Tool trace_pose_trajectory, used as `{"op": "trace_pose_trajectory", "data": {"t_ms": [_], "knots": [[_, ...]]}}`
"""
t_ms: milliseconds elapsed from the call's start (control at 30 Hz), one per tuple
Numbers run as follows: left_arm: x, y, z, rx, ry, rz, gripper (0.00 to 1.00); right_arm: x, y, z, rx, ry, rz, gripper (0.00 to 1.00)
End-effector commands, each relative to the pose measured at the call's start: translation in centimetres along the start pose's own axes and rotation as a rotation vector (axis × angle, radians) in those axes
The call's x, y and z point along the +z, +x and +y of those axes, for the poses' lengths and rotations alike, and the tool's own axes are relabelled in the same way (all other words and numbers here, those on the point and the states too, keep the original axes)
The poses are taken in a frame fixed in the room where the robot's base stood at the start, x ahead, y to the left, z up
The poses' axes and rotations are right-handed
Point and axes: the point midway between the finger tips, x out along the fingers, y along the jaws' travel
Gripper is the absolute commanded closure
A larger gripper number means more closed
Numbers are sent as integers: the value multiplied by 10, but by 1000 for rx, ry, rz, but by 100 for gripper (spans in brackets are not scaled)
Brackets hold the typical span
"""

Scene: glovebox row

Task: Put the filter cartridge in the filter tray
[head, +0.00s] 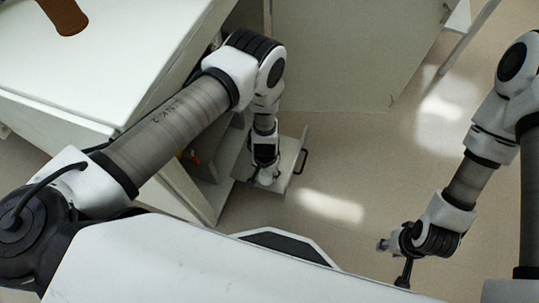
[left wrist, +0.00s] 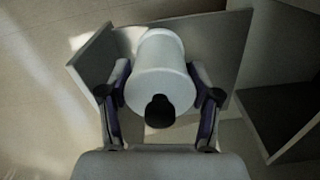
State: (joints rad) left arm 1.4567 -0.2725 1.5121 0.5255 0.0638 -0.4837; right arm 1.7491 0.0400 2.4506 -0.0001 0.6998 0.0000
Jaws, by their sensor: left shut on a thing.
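The filter cartridge (left wrist: 160,75), a white cylinder with a dark knob at its near end, sits between the fingers of my left gripper (left wrist: 160,105) in the left wrist view. The gripper is shut on it. In the head view my left gripper (head: 265,172) points down over the grey pulled-out tray (head: 291,158), which has a black handle; the tray also shows behind the cartridge in the left wrist view (left wrist: 218,45). I cannot tell whether the cartridge touches the tray floor. My right gripper (head: 403,262) is over open floor at the right; its jaws are unclear.
A white cabinet with an open compartment (head: 205,180) stands left of the tray. A large pale panel (head: 335,50) stands behind the tray. A brown object (head: 66,16) lies on the white top at upper left. The floor (head: 345,165) right of the tray is clear.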

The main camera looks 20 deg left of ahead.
Motion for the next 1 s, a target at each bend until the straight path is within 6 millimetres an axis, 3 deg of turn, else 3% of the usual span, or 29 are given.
{"op": "trace_pose_trajectory", "data": {"t_ms": [33, 400, 800, 1000], "knots": [[-8, 16, -4, -2, 0, 3, 76, 0, 30, 0, 0, 0, 1, 65], [-44, 16, -21, -1, 1, 1, 76, -1, 110, 1, 0, 0, 2, 65], [-79, 18, -37, 2, 1, 3, 76, -1, 185, 1, 0, 0, 2, 65], [-90, 14, -43, 0, 0, 0, 76, -1, 201, 1, 0, 0, 2, 65]]}}
